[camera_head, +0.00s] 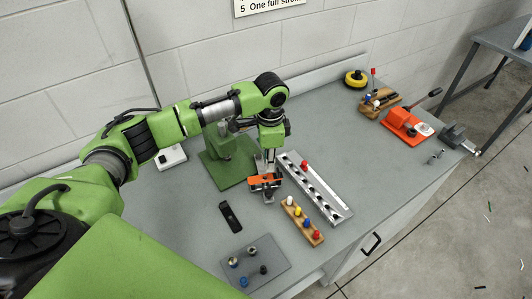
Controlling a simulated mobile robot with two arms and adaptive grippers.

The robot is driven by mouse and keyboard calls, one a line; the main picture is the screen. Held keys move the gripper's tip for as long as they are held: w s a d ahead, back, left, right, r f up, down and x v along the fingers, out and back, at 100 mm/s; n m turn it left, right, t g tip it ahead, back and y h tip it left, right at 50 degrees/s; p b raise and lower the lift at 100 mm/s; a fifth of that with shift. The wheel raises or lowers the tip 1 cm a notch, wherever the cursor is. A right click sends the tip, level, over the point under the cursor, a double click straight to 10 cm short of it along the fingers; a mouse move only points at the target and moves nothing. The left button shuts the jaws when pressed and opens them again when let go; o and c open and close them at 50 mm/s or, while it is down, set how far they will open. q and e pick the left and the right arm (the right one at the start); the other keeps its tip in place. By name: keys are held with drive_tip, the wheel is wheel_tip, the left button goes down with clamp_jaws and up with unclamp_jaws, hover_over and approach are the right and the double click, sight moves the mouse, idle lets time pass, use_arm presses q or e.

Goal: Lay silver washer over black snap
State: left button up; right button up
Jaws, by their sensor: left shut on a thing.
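A dark grey plate (270,252) near the front edge of the bench bears small upright parts. A black part (263,270), which looks like the black snap, is on its right side. A silver part (252,250) is behind it; I cannot tell if this is the silver washer. A brass-coloured part (233,262) and a blue part (243,281) are to the left. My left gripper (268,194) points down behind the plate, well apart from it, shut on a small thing. An orange-and-black piece (262,182) shows at its jaws. My right gripper is out of view.
A long grey rail with holes (325,193) and a red-topped peg lies right of the gripper. A wooden block (302,222) holds several coloured pegs. A green stand (222,170) is behind the gripper. A black object (230,214) lies left. An orange clamp (403,124) stands farther right.

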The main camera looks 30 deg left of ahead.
sight(266, 178)
use_arm(q)
drive_tip(key=shift+w+a+f+m, duration=0.25)
drive_tip(key=shift+a+f+m, duration=0.25)
drive_tip(key=shift+a, duration=0.2)
wheel_tip(266, 178, down, 5)
drive_tip(key=b, duration=0.5)
drive_tip(key=shift+f+b, duration=0.2)
drive_tip(key=shift+b, duration=0.1)
drive_tip(key=shift+r+p, duration=0.1)
drive_tip(key=shift+p, duration=0.5)
drive_tip(key=shift+f, duration=0.6)
drive_tip(key=shift+s+r, duration=0.1)
idle(0.4)
drive_tip(key=shift+r+p, duration=0.35)
drive_tip(key=shift+p, duration=0.4)
drive_tip(key=shift+p, duration=0.35)
idle(0.4)
